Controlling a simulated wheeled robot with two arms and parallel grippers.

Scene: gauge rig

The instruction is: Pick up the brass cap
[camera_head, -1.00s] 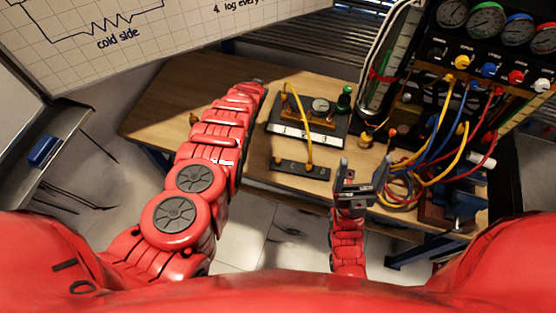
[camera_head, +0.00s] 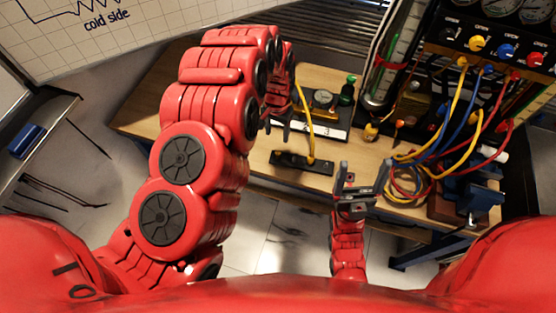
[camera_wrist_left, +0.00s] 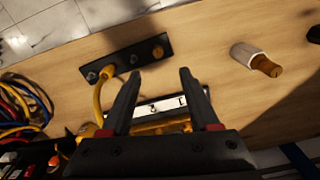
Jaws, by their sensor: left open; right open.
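Two brass-coloured pieces show in the left wrist view, and I cannot tell for sure which is the brass cap. One brass knob (camera_wrist_left: 158,52) sits on the end of a black strip (camera_wrist_left: 122,63). The other is the brown-brass end (camera_wrist_left: 267,67) of a white cylinder (camera_wrist_left: 245,54) lying on the table, right of my fingers; in the head view my left arm hides that spot. My left gripper (camera_head: 276,124) is open and empty, above the table by the strip (camera_head: 302,163); its fingers also show in the wrist view (camera_wrist_left: 160,74). My right gripper (camera_head: 362,174) is open and empty at the table's front edge.
A numbered block (camera_head: 325,128) with a gauge and green knob stands behind the strip. A yellow cable (camera_head: 307,122) arches from it to the strip. Coiled cables (camera_head: 408,178), a blue vise (camera_head: 474,194) and the gauge panel crowd the right. The table's left part (camera_head: 150,112) looks bare.

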